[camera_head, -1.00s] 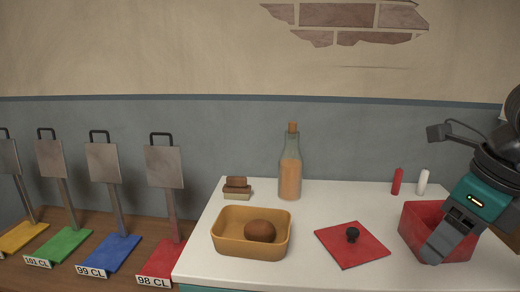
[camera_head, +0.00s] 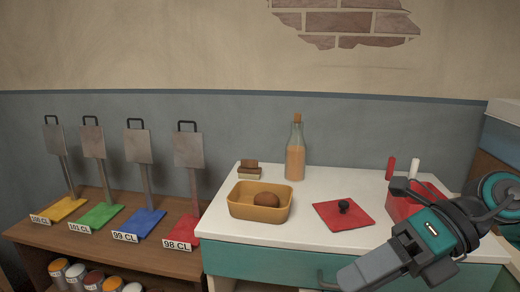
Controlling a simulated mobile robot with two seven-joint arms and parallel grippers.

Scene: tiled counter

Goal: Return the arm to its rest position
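My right arm comes in from the right edge, and its gripper (camera_head: 362,279) points down and to the left in front of the counter's front edge. Its fingers overlap in this view, so I cannot tell whether they are open or shut. My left gripper is not in view. The gripper is apart from the tan tray (camera_head: 240,213), which holds a brown roundish item (camera_head: 266,200). A red square lid with a black knob (camera_head: 326,217) lies flat on the white counter (camera_head: 300,231).
A red box (camera_head: 398,210) stands behind my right arm, partly hidden. Red (camera_head: 390,167) and white (camera_head: 414,168) bottles stand behind it. A corked bottle (camera_head: 295,163) and a small brown-topped block (camera_head: 249,174) stand at the back. Several coloured plates with upright handles line the left wooden shelf (camera_head: 100,228).

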